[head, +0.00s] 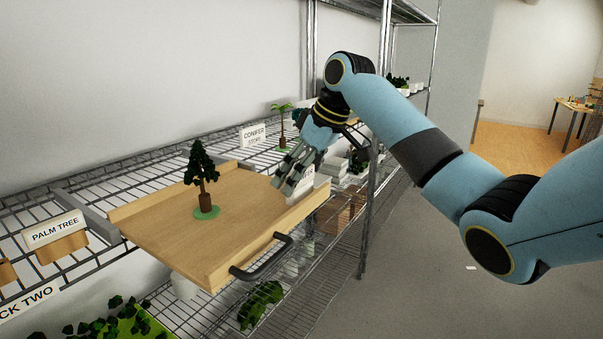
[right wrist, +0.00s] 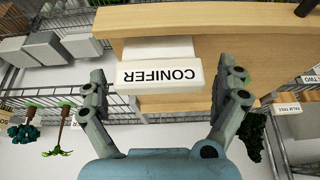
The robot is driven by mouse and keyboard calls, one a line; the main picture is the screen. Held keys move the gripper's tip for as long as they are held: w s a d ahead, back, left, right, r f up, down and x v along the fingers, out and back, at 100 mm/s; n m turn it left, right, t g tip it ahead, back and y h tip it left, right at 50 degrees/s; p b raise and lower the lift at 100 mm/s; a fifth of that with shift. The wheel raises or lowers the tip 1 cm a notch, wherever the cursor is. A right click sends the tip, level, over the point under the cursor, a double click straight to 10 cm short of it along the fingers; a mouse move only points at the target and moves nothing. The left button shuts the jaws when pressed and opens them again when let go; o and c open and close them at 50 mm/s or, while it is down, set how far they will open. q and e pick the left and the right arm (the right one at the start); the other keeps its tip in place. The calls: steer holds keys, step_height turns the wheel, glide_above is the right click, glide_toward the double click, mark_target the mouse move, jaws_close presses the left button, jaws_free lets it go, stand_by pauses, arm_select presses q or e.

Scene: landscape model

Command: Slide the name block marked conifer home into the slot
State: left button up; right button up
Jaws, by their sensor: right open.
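The white name block marked CONIFER (right wrist: 160,76) lies at the wooden tray (right wrist: 245,50) in the right wrist view, its lettering upside down there. A second white piece (right wrist: 158,49) sits directly behind it. My right gripper (right wrist: 164,70) is open, with one finger on each side of the block and visible gaps to both. In the head view my right gripper (head: 286,184) hangs at the right end of the tray (head: 180,245). A white piece with partly hidden lettering (head: 306,178) shows beside its fingers. I cannot make out the slot clearly. My left gripper is not in view.
A model conifer (head: 201,172) on a green base stands on the tray. The tray has a dark handle (head: 262,262) at its front. A PALM TREE block (head: 57,229) is at the left. Wire shelving surrounds the tray.

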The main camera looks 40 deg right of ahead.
steer(key=v, duration=1.2)
stand_by(0.5)
steer(key=s+a+f+m+g+b, duration=0.15)
steer(key=s+f+b, duration=0.4)
steer(key=f, duration=1.35)
steer(key=s+a+f+m+g+b, duration=0.1)
steer(key=s+a+f+g+b, duration=0.35)
steer(key=f, duration=1.55)
steer(key=s+d+f+m+b, duration=0.15)
steer(key=s+f+b, duration=0.6)
steer(key=f, duration=1.15)
steer(key=s+a+f+t+h+b, duration=0.2)
steer(key=s+f+b, duration=0.4)
steer(key=s+f, duration=2.5)
steer(key=shift+s+a+f+h, duration=0.2)
steer(key=shift+s+a+h, duration=0.3)
steer(key=shift+s, duration=0.5)
